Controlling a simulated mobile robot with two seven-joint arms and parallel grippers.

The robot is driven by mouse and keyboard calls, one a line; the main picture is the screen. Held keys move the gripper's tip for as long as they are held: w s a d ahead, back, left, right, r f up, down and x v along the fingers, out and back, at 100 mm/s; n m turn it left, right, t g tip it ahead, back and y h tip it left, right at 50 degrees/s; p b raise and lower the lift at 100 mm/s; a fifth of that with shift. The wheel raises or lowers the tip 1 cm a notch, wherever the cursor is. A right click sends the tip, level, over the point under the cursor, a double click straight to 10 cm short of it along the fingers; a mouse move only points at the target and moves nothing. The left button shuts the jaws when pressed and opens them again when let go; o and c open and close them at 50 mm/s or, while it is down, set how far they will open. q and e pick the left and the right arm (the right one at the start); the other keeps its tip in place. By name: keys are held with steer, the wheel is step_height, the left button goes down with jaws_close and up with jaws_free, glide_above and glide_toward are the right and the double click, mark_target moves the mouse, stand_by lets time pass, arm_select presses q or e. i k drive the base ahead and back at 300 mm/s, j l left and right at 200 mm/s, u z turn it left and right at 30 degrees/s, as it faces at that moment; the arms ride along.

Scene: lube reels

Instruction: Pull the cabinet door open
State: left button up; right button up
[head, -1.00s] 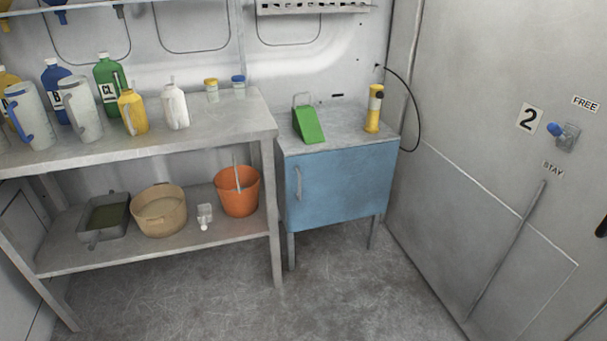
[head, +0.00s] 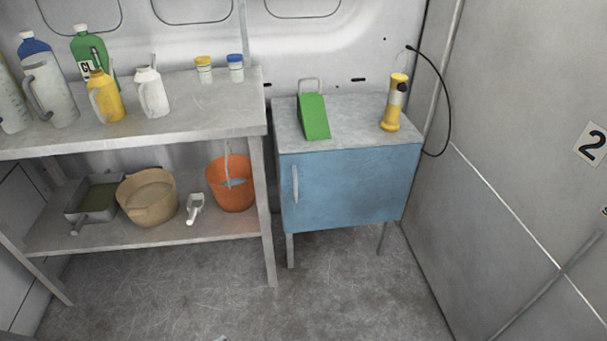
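The cabinet (head: 345,190) stands on legs against the back wall, right of the shelf bench. Its blue door is shut and faces me. A vertical grey handle (head: 295,184) sits near the door's left edge. Neither of my grippers shows in the head view, so I cannot see whether they are open or shut.
A green wedge (head: 313,116) and a yellow lamp-like object (head: 393,104) stand on the cabinet top. A metal bench (head: 190,128) with bottles, jugs and an orange bucket (head: 231,184) is close on the left. The floor (head: 340,290) before the cabinet is clear. A wall stands right.

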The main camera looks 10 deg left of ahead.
mark_target(330, 188)
steer(key=i+l+u, duration=0.25)
steer(key=i+l, duration=0.9)
steer(key=l, duration=0.1)
